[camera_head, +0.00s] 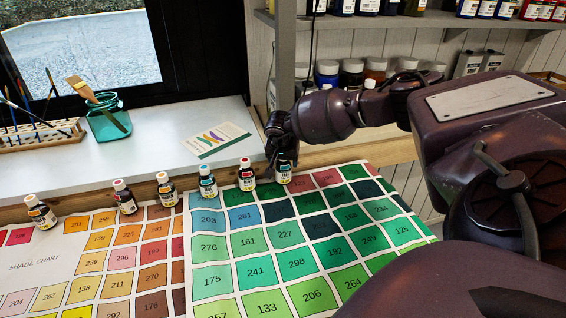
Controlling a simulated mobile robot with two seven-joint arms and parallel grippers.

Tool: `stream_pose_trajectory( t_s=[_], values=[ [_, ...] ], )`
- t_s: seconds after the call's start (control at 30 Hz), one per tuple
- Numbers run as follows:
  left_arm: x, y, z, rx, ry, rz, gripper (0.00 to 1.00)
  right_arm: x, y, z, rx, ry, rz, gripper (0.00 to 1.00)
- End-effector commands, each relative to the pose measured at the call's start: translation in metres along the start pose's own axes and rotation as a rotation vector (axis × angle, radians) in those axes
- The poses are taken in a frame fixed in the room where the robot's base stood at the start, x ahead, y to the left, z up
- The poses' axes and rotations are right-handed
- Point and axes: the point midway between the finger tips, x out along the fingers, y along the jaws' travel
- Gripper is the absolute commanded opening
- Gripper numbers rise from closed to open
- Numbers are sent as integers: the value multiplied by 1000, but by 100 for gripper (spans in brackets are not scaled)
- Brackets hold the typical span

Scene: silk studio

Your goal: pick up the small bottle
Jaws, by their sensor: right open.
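Several small dark bottles with pale labels stand in a row along the back edge of the shade chart. The rightmost small bottle (284,174) is directly below my right gripper (281,153), which hides its cap. My right gripper is open and points down at its top; I cannot tell whether the fingers touch it. Left of it stand a red-capped bottle (246,178), a teal-capped bottle (208,184) and others farther left. My left gripper is out of view.
The shade chart (36,262) covers the table in front. Behind are a white ledge with a card (218,139), a teal jar (107,122) with a brush, and a brush rack (40,135). Shelves with bottles and a grey post (285,50) stand close behind my right arm.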

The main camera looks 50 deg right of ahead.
Motion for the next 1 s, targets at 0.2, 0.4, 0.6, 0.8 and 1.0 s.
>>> stream_pose_trajectory(
  t_s=[0.2,0.4,0.6,0.8,1.0],
  values=[
    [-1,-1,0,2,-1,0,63,0,0,0,0,0,0,40],
    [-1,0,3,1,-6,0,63,0,0,0,1,0,0,26],
    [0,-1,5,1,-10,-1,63,-5,0,-2,1,1,-1,26],
    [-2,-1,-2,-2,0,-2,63,-32,-1,-14,2,3,-5,26],
    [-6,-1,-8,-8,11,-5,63,-79,-1,-34,3,5,-6,26]
  ],
)
